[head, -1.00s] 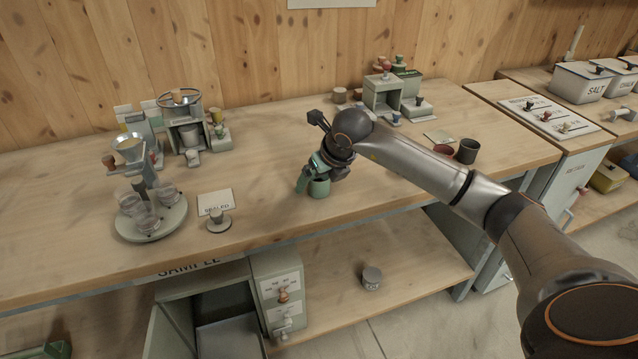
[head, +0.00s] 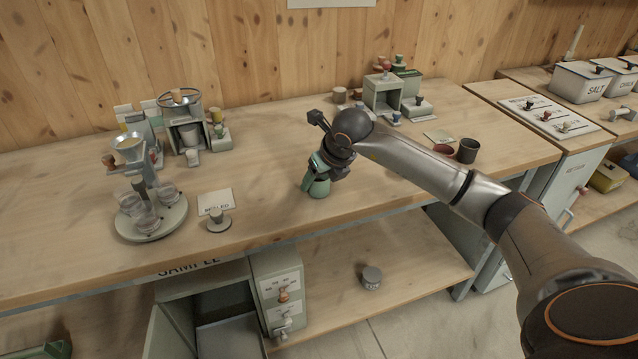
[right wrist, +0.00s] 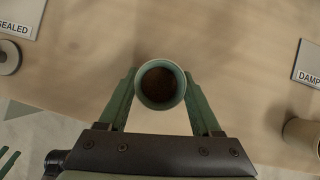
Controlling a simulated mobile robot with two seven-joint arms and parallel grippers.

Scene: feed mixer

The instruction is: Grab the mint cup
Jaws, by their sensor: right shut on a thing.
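The mint cup (head: 319,187) is upright at the front part of the wooden bench in the head view. In the right wrist view the mint cup (right wrist: 160,84) shows from above, with dark brown stuff inside. My right gripper (head: 318,174) is shut on the cup, with one green finger on each side of it in the right wrist view (right wrist: 161,100). I cannot tell whether the cup's base touches the bench. My left gripper is not in view.
A round stand with clear glasses (head: 150,220) and a "SEALED" card (head: 215,202) are to the left. A dark cup (head: 467,151) and a reddish cup (head: 443,150) stand to the right. The bench's front edge (head: 290,238) is close to the cup.

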